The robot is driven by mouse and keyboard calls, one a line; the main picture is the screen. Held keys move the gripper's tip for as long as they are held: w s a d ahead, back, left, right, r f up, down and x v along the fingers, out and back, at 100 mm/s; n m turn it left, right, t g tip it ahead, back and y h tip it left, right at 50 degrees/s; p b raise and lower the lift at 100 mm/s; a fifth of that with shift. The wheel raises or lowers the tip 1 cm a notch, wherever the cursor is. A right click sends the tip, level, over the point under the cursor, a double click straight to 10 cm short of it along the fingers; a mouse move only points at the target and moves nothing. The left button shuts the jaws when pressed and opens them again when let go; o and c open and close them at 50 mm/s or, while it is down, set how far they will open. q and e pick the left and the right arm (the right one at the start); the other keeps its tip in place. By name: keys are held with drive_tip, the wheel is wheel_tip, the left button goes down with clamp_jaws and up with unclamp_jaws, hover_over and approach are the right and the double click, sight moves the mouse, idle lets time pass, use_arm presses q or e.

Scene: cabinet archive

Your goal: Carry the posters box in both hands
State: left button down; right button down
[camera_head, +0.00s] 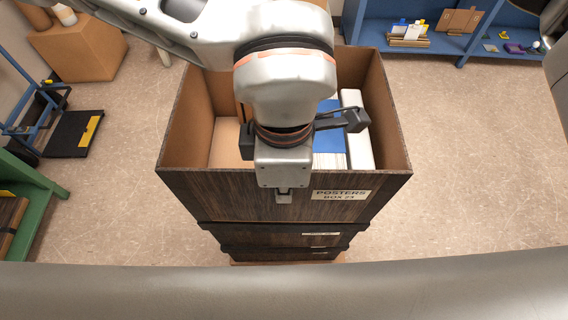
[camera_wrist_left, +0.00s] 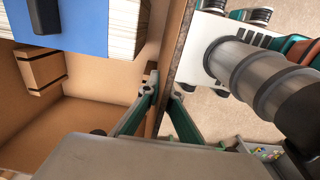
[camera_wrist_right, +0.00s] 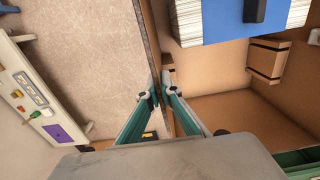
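The posters box (camera_head: 185,190) is a dark wood-grain open crate labelled "POSTERS BOX 23". It sits at the top of a stack, upright; whether it touches the box below I cannot tell. My left gripper (camera_head: 283,195) is at the middle of its near wall. In the left wrist view that gripper (camera_wrist_left: 164,90) has one finger inside and one outside, closed on the wall (camera_wrist_left: 178,45). In the right wrist view my right gripper (camera_wrist_right: 158,92) straddles the opposite wall (camera_wrist_right: 150,40), its fingers closed on it. The left arm hides it in the head view.
More dark boxes (camera_head: 270,236) stand underneath. A blue shelf (camera_head: 380,30) is behind right, a cardboard carton (camera_head: 80,50) at back left, a green rack (camera_head: 40,195) at left. Floor right of the stack is clear.

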use_arm(q)
drive_tip(key=shift+f+b, duration=0.35)
drive_tip(key=shift+f, duration=0.35)
use_arm(e)
drive_tip(key=shift+f, duration=0.95)
use_arm(q)
drive_tip(key=c, duration=2.3)
unclamp_jaws()
use_arm(e)
drive_tip(key=c, duration=2.3)
unclamp_jaws()
use_arm(q)
drive_tip(key=shift+s, duration=0.1)
use_arm(e)
drive_tip(key=shift+r, duration=0.1)
use_arm(q)
drive_tip(key=shift+r, duration=0.15)
wheel_tip(320, 180, up, 12)
drive_tip(key=shift+f, duration=0.1)
use_arm(e)
wheel_tip(320, 180, up, 12)
drive_tip(key=shift+f, duration=0.1)
